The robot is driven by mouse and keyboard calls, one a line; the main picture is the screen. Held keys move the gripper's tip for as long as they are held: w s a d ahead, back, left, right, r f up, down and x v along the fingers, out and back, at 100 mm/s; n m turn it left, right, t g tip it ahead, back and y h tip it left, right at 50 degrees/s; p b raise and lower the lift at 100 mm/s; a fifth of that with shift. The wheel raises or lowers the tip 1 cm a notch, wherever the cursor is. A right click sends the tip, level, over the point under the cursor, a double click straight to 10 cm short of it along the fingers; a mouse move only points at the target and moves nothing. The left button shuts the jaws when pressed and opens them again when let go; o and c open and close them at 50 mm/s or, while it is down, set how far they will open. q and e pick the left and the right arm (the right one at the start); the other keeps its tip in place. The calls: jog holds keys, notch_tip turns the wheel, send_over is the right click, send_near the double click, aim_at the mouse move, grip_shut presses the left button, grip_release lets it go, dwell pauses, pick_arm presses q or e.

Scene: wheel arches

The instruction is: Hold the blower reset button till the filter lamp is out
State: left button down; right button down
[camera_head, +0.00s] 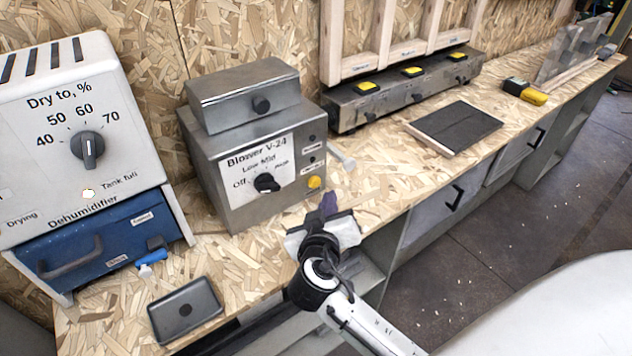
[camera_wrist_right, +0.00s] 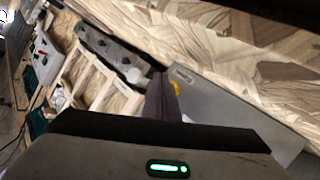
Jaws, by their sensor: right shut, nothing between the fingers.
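The grey blower box (camera_head: 245,165), marked Blower V-24, stands on the bench left of centre. Its front has a dark knob (camera_head: 266,183) and a yellow button (camera_head: 314,182) low on the right. Two small dark round spots, perhaps lamps, sit above the button; neither looks lit, and their labels are too small to read. My right gripper (camera_head: 328,205) is shut and empty, just below and right of the button, apparently apart from it. In the right wrist view the shut fingers (camera_wrist_right: 163,100) partly cover the yellow button (camera_wrist_right: 175,88). My left gripper is not in view.
A dehumidifier (camera_head: 85,130) stands left of the blower. A black tray (camera_head: 185,310) lies at the bench front. A long grey unit with yellow buttons (camera_head: 400,90) runs along the back. A dark panel (camera_head: 455,127) and a yellow tool (camera_head: 525,90) lie to the right.

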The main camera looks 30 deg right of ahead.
jog(key=shift+s+d, duration=0.15)
jog(key=shift+s, duration=1.45)
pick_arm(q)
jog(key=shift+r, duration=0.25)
